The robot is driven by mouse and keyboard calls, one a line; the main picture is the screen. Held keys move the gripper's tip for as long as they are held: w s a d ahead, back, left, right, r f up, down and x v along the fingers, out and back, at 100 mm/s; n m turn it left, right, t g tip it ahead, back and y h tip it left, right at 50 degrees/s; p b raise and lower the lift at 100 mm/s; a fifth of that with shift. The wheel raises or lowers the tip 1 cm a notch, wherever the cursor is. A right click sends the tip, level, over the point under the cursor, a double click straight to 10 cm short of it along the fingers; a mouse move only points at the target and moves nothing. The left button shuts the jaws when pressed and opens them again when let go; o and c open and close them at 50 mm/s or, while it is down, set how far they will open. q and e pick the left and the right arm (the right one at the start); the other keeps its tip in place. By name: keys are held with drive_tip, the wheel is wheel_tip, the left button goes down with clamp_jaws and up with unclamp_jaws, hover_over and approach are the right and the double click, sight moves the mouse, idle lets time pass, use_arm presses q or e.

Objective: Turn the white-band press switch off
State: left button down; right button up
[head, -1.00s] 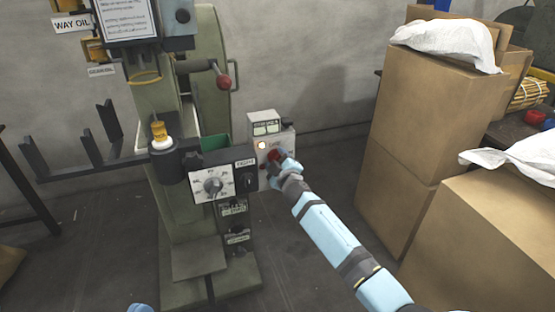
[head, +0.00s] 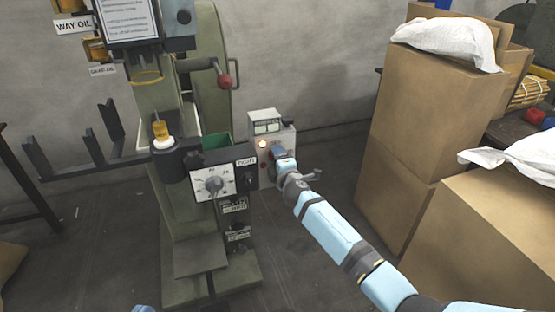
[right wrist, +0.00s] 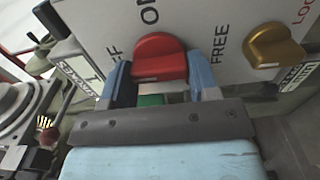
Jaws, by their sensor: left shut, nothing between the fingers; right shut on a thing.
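The green press (head: 215,95) has a white band (head: 163,143) under an amber cap on its post. A grey control box (head: 264,123) with a lit lamp stands at its right. In the right wrist view, a red switch knob (right wrist: 159,58) sits on the box's panel near ON and OFF lettering. My right gripper (right wrist: 160,85) is shut on the red knob, one blue finger on each side; it also shows in the head view (head: 281,158), where it hides the knob. Only a small blue piece of my left gripper (head: 143,308) shows at the bottom edge.
A gold knob (right wrist: 273,45) sits right of the red one, by FREE and LOCK lettering. A dial panel (head: 213,183) is left of the box. A red-ball lever (head: 224,81) is above. Stacked cartons (head: 430,110) stand at the right.

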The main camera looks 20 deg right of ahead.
use_arm(q)
drive_tip(key=shift+f, duration=0.15)
idle(0.3)
drive_tip(key=shift+w+r, duration=0.15)
drive_tip(key=shift+r, duration=0.1)
use_arm(e)
drive_tip(key=o, duration=0.9)
use_arm(q)
wheel_tip(320, 180, down, 6)
drive_tip(key=s+a+g+y+p, duration=0.1)
drive_tip(key=a+g+y+p, duration=0.1)
drive_tip(key=p, duration=0.1)
drive_tip(key=shift+a+g, duration=0.15)
drive_tip(key=shift+g, duration=0.15)
use_arm(e)
drive_tip(key=s, duration=1.3)
drive_tip(key=shift+s+d, duration=0.25)
drive_tip(key=shift+s, duration=0.15)
